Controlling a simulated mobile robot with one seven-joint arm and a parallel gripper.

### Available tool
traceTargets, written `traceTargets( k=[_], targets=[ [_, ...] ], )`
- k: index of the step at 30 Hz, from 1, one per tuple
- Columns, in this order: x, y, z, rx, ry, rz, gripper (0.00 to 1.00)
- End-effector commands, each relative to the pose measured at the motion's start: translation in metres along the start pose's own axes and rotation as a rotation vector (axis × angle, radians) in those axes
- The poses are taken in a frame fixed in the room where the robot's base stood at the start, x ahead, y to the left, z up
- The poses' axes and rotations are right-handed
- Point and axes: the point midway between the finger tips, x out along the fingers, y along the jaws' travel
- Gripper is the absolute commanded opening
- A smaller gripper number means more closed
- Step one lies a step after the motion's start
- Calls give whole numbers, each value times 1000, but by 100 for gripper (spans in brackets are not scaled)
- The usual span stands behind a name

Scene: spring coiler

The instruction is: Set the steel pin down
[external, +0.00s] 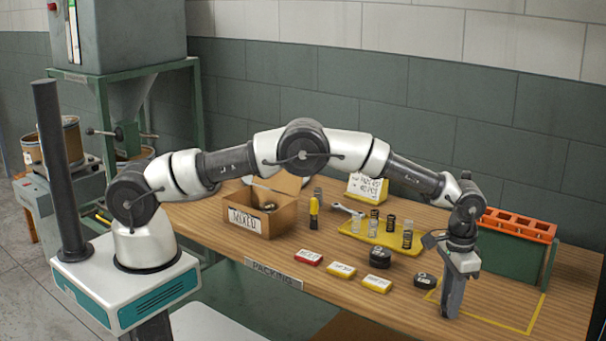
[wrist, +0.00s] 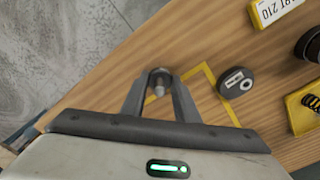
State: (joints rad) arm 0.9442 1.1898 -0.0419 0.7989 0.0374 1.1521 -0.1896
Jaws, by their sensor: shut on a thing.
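My gripper (external: 452,300) points down over the front right of the wooden table. In the wrist view my gripper (wrist: 160,92) is shut on the steel pin (wrist: 159,84), a small grey piece between the fingertips. In the external view the fingers hide the pin. A yellow outlined square (external: 532,318) is marked on the tabletop beside and behind the fingers; its outline also shows in the wrist view (wrist: 208,75). I cannot tell whether the pin touches the table.
A yellow tray (external: 385,238) with several springs and an orange-topped rack (external: 518,225) stand behind. A cardboard box (external: 265,207) is at left. Labelled cards (external: 341,270) lie near the front edge.

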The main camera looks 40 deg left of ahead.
Motion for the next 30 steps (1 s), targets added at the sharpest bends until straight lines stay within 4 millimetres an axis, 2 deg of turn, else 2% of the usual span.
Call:
traceTargets(
  k=[1, 3, 4, 11, 16, 30],
  targets=[
    [1, 0, 0, 0, 0, 0, 33],
    [1, 0, 0, 0, 0, 0, 45],
    [1, 0, 0, 0, 0, 0, 47],
    [0, 0, 0, 0, 0, 0, 47],
    [-9, 0, -1, 0, 2, 1, 47],
    [-102, 0, -1, -1, 3, 1, 47]
  ],
)
